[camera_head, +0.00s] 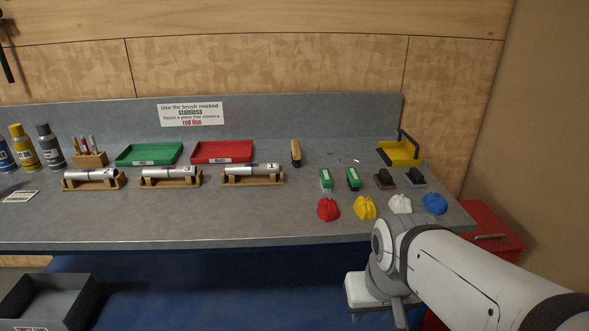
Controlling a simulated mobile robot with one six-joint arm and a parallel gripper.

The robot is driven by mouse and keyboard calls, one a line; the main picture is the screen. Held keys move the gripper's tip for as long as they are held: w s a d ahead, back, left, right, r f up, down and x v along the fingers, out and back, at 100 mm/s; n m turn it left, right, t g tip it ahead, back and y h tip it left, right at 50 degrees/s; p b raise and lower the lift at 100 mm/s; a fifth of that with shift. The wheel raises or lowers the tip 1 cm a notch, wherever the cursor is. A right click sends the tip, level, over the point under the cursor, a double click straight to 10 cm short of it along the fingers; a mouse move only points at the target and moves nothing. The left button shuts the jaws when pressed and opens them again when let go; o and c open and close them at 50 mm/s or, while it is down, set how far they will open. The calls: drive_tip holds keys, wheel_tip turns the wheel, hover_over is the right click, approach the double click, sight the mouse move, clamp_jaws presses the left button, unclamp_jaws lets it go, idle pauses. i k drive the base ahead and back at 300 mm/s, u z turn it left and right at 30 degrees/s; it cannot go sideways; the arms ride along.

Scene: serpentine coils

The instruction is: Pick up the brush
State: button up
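A narrow wooden-topped piece with a dark side, which looks like a brush (295,152), lies near the back of the grey bench, right of the red tray. Two green-and-white blocks (326,179) (352,179) and two dark-topped blocks, one brown (384,180) and one grey (414,177), lie in a row to its right; any markings are too small to read. My arm comes in from the lower right. My gripper (372,300) is in front of the bench's front edge, apart from all these things. Its fingers are not clear.
Red (327,209), yellow (365,207), white (400,204) and blue (434,203) crumpled cloths lie near the front edge. Metal cylinders (170,172) rest on wooden cradles, before green (149,153) and red (222,151) trays. A sign (191,113) mentions a stainless brush.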

sight(326, 183)
drive_tip(key=z, duration=0.05)
drive_tip(key=i, duration=1)
drive_tip(key=u, duration=0.1)
